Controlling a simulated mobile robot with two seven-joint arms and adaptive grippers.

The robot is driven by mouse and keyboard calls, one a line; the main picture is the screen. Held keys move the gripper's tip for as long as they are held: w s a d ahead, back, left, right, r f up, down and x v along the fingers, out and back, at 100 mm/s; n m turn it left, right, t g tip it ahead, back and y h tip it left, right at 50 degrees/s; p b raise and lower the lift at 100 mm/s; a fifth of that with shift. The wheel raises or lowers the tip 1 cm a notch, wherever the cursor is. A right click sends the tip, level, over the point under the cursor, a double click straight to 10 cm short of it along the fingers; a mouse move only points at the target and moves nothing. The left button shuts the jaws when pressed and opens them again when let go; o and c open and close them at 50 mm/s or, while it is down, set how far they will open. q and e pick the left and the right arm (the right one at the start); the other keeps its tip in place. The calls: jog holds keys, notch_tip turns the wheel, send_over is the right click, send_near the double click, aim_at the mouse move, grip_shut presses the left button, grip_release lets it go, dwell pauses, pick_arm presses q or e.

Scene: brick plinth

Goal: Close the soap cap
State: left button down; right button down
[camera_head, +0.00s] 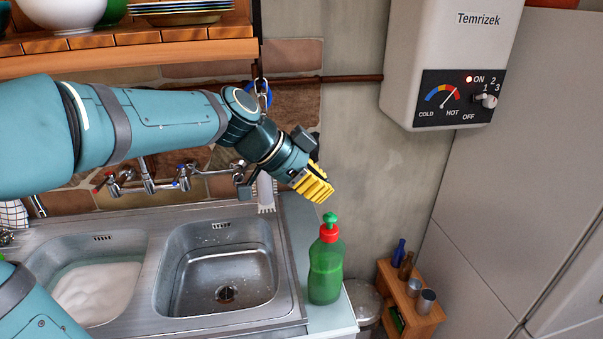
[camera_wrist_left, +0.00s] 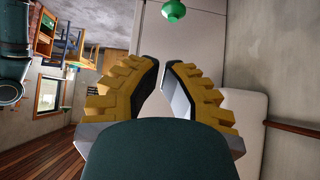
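The soap bottle (camera_head: 325,272) is green with a red collar (camera_head: 329,234) and stands upright on the counter right of the sink. Its green cap (camera_head: 330,219) sits on top of the collar. I cannot tell exactly how far the cap stands up from it. My left gripper (camera_head: 318,190) has yellow fingers and is above the cap, slightly left of it, apart from it. In the left wrist view the gripper (camera_wrist_left: 162,72) has a narrow gap between its fingertips with nothing in it. The green cap (camera_wrist_left: 174,11) shows at the top edge there. My right gripper is out of view.
The steel sink (camera_head: 165,235) has two basins, the left one with foamy water. Taps (camera_head: 150,187) are on the wall behind. A wooden shelf (camera_head: 130,62) with dishes is above my left arm. A water heater (camera_head: 450,60) hangs at upper right. A small wooden rack (camera_head: 425,328) stands lower right.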

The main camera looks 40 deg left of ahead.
aim_at(329, 220)
pick_arm(q)
jog(key=f, duration=0.1)
jog(key=w+f, duration=0.1)
jog(key=f, duration=0.1)
jog(key=d+f, duration=0.1)
jog(key=shift+w+f+b, duration=0.2)
jog(key=shift+f+b, duration=0.1)
jog(key=shift+f, duration=0.6)
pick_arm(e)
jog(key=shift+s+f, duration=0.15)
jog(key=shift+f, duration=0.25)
